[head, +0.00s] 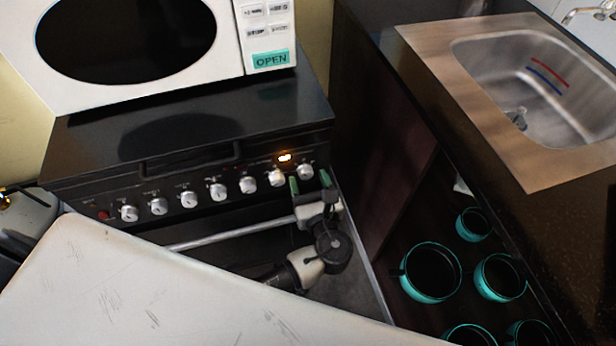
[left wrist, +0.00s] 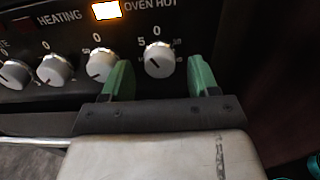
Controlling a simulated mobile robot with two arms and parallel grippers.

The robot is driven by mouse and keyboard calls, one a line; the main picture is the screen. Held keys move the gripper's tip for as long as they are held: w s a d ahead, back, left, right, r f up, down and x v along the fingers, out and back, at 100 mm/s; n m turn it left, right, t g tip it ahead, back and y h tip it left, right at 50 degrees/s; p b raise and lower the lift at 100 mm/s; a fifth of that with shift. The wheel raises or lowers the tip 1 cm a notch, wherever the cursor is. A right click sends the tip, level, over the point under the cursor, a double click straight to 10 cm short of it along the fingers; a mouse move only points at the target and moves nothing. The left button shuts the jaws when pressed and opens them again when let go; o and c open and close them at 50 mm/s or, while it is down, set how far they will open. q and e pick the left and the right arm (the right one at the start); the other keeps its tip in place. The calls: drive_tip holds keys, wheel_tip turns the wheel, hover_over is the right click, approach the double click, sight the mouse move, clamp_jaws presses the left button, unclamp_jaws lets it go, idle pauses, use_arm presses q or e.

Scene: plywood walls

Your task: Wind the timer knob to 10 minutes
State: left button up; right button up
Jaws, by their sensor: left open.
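The timer knob (head: 305,171) appears to be the rightmost white knob on the black oven panel. In the left wrist view the knob (left wrist: 159,62) has "5" and "0" printed above it, and its dark mark points roughly upward. My left gripper (head: 310,182) is open in front of this knob. Its two green fingers (left wrist: 158,78) stand to the left and right of the knob in the left wrist view, with gaps on both sides. I cannot tell how far the fingertips are from the panel. My right gripper is not in view.
Several other white knobs (head: 218,192) line the panel to the left, the nearest just left of my left finger. An orange oven light (head: 285,157) glows above. A rail (head: 220,237) runs below the panel. A dark cabinet side (head: 385,190) stands close on the right.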

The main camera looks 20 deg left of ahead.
use_arm(q)
drive_tip(key=shift+w+a, duration=0.25)
drive_tip(key=shift+w, duration=0.2)
drive_tip(key=shift+c, duration=1.3)
drive_tip(key=c, duration=0.7)
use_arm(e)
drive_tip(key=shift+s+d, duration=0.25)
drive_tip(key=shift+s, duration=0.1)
